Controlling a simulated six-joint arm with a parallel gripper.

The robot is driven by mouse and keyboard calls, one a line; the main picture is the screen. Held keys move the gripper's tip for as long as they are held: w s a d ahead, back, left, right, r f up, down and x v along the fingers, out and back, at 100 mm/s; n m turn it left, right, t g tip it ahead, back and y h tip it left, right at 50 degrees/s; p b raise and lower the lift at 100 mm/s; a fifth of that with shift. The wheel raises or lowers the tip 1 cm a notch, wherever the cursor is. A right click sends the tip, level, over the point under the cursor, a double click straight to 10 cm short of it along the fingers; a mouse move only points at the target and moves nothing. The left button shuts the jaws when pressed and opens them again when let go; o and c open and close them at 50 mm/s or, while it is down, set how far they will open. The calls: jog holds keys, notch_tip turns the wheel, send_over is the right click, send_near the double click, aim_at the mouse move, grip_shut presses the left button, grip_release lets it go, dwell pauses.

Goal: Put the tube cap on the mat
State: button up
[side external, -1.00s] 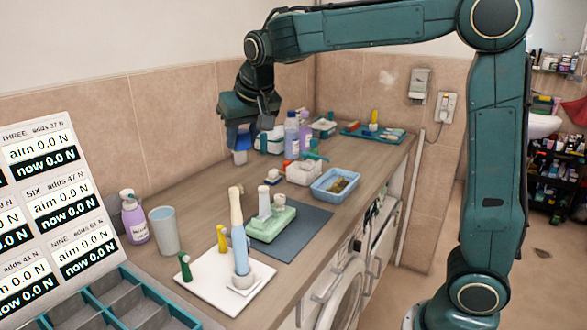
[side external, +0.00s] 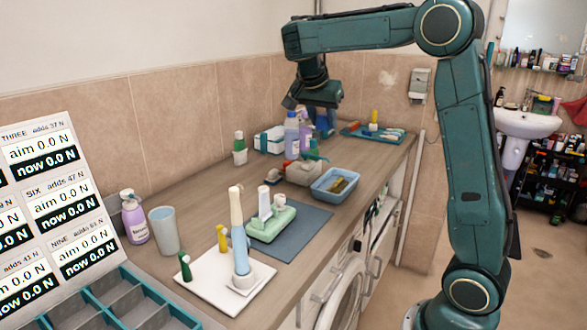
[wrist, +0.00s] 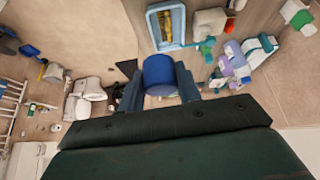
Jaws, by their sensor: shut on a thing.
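My gripper (side external: 322,130) is at the back of the counter in the side view, raised beside the tall lilac bottle. In the wrist view, its fingers (wrist: 158,88) are shut on a blue, round, cylinder-like piece (wrist: 158,72). I cannot tell for sure whether this is the tube cap. In the side view the piece is mostly hidden among the blue fingers. The dark grey mat (side external: 310,227) lies flat in the middle of the counter, well in front of my gripper. A pale green holder (side external: 268,230) with upright white pieces stands on it.
A blue tray (side external: 335,187) with a yellow-dark item, a beige box (side external: 303,173) and a lilac bottle (side external: 291,137) stand between my gripper and the mat. A white plate (side external: 210,285) holds a tall toothbrush-like piece (side external: 239,240). The mat's right part is bare.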

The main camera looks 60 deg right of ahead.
jog(key=shift+s+d+f+m, duration=0.15)
jog(key=shift+s+d+m, duration=0.15)
jog(key=shift+d, duration=0.05)
send_over(324, 215)
jog(key=a, duration=0.2)
jog(key=shift+d+f, duration=0.1)
jog(key=shift+f, duration=2.3)
notch_tip(324, 215, down, 16)
jog(key=shift+r, duration=0.15)
jog(key=shift+f, duration=2.15)
jog(key=shift+f, duration=0.6)
jog(key=o, duration=1)
